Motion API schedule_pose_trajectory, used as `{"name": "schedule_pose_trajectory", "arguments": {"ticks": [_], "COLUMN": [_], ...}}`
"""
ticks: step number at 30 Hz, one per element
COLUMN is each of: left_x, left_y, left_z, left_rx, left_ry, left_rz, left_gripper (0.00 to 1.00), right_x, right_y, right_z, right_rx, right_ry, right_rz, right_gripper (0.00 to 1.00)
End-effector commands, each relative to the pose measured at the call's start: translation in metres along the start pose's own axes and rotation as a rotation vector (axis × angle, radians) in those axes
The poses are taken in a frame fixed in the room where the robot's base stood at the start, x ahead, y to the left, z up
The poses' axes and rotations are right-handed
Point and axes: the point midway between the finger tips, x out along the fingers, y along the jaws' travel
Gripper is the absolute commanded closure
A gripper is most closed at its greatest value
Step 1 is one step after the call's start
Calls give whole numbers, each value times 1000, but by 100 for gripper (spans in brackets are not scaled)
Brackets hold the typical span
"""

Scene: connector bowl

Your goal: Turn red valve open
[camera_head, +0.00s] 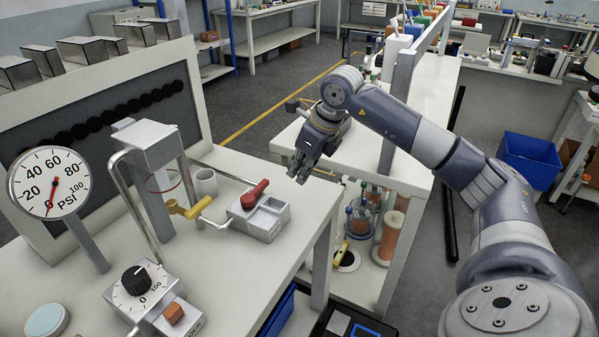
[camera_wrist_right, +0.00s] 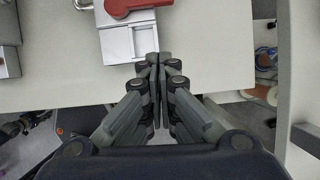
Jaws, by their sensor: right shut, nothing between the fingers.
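The red valve handle (camera_head: 255,192) sits on a grey metal box (camera_head: 262,219) near the right edge of the bench. In the right wrist view the red handle (camera_wrist_right: 130,6) is at the top edge, partly cut off, with its box (camera_wrist_right: 128,40) below it. My right gripper (camera_head: 298,176) is shut and empty, to the right of the valve and apart from it. In the right wrist view its closed fingers (camera_wrist_right: 156,58) point towards the box's near right corner. My left gripper is not in view.
A yellow-handled valve (camera_head: 190,208) joins the box by a pipe. The bench (camera_head: 235,262) also carries a PSI gauge (camera_head: 48,182) reading near zero, a black dial (camera_head: 135,281) and a white cup (camera_head: 206,182). A second table (camera_head: 340,160) stands behind my right gripper.

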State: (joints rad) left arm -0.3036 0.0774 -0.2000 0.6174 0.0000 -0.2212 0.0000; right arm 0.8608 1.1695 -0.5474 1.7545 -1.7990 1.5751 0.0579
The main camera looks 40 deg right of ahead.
Motion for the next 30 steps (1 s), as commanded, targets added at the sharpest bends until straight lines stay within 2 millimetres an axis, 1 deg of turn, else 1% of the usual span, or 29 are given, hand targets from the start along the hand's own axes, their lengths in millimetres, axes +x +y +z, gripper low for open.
{"name": "schedule_pose_trajectory", "arguments": {"ticks": [1, 4, 11, 13, 18, 22, 30], "left_x": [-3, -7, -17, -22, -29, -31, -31], "left_y": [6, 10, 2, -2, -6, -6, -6], "left_z": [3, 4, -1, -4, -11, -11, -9], "left_rx": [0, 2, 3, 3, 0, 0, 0], "left_ry": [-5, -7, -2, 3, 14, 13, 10], "left_rz": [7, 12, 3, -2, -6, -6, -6], "left_gripper": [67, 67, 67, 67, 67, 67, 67], "right_x": [10, 31, 80, 82, 90, 94, 95], "right_y": [1, 1, 1, 1, 1, 0, 0], "right_z": [-1, -1, -1, 12, 29, 35, 36], "right_rx": [-1, 0, -1, 0, -2, -2, -2], "right_ry": [5, 6, 4, -3, -2, 1, 2], "right_rz": [4, 5, 4, 3, 2, 1, 0], "right_gripper": [100, 100, 100, 100, 100, 100, 100]}}
